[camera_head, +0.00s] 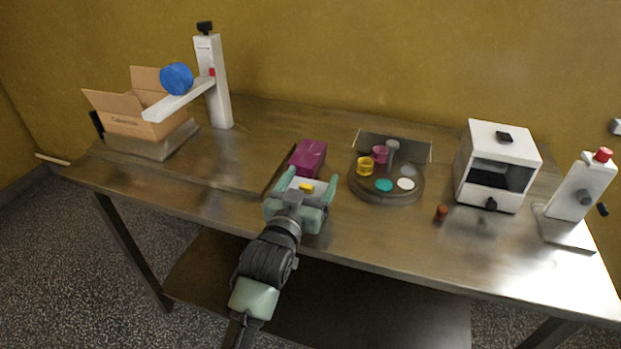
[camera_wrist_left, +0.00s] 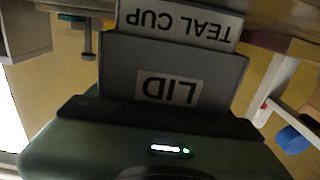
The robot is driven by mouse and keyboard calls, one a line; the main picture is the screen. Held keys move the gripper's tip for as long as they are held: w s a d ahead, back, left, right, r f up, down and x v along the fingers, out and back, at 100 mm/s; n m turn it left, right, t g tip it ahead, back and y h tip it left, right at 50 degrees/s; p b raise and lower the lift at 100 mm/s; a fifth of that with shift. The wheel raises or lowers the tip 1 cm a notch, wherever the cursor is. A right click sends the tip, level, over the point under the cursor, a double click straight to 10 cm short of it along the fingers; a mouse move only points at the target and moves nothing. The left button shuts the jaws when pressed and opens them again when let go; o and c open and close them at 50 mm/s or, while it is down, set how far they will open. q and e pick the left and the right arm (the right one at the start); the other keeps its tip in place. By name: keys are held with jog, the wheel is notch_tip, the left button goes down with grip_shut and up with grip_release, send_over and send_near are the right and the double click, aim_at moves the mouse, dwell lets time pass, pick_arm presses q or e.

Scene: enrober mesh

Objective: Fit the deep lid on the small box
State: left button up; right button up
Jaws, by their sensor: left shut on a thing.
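My left gripper (camera_head: 303,186) reaches over the table's front edge near the middle, its green fingers on either side of a pale piece. In the left wrist view, a grey piece with an upside-down "LID" label (camera_wrist_left: 170,65) stands right at the gripper; I take it as the deep lid, held. A second grey piece labelled "TEAL CUP" (camera_wrist_left: 185,22) shows behind it. A magenta block (camera_head: 308,155) lies just beyond the fingers; I cannot tell whether it is the small box, or whether it touches them. My right gripper is not in view.
A round dark tray (camera_head: 386,196) with a yellow cup, a magenta cup and discs stands right of the gripper. A white cabinet (camera_head: 497,165) and a small brown cylinder (camera_head: 441,212) are further right. An open carton (camera_head: 135,112) and a white post (camera_head: 219,85) stand left.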

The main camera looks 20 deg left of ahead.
pick_arm(q)
jog(key=shift+f+b, duration=0.35)
jog(key=shift+f, duration=0.55)
jog(key=o, duration=1.3)
jog(key=s, duration=0.8)
jog(key=shift+a+b, duration=0.15)
jog(key=shift+b, duration=0.15)
jog(key=shift+w, duration=0.1)
